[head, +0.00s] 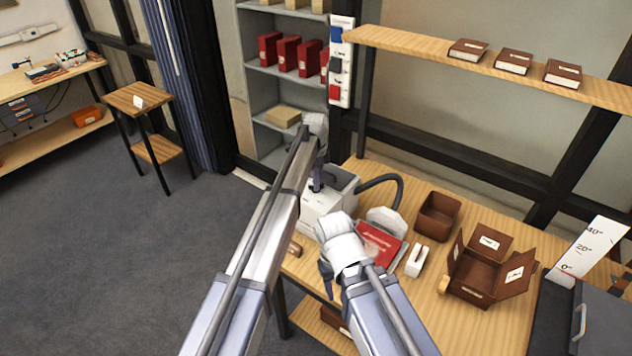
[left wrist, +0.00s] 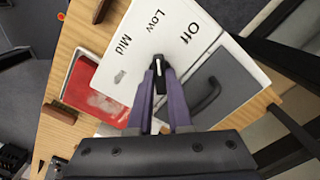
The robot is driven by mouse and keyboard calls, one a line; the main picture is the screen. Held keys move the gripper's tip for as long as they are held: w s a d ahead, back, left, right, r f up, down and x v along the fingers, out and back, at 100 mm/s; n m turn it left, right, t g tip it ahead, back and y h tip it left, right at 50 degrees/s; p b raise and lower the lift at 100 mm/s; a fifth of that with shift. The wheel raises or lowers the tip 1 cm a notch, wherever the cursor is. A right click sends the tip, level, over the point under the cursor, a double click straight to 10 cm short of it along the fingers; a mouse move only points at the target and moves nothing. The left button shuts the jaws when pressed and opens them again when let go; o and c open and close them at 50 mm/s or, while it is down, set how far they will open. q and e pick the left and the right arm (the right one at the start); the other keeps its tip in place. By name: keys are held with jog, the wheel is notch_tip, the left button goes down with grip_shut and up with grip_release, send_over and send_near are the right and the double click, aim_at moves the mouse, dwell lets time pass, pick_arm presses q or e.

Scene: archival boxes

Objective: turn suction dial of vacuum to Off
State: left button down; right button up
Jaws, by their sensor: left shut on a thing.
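The vacuum (head: 318,207) is a white box with a dark hose on the wooden table. Its white top panel (left wrist: 190,60) fills the middle of the left wrist view, with the words Off, Low and Mid printed on it. The suction dial (left wrist: 157,66) is a small dark knob with a white mark. My left gripper (left wrist: 158,78) is shut on it, with its purple fingers at both sides. Which word the mark points at is hard to tell. In the head view my left gripper (head: 316,182) is over the vacuum. My right gripper (head: 326,282) hangs near the table's front edge; its jaw state is unclear.
A red book (head: 378,242), a small white block (head: 416,260), an open brown box (head: 492,270) and a brown tray (head: 437,216) are to the right of the vacuum. The hose (head: 385,180) arches behind. Shelves with red boxes (head: 288,52) stand at the back. Open floor lies left.

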pick_arm(q)
jog(key=m, duration=0.4)
jog(key=shift+m, duration=2.1)
jog(key=c, duration=0.8)
grip_release()
jog(key=shift+c, duration=0.2)
notch_tip(320, 180, up, 8)
jog(key=p, duration=0.8)
jog(key=shift+f, duration=0.1)
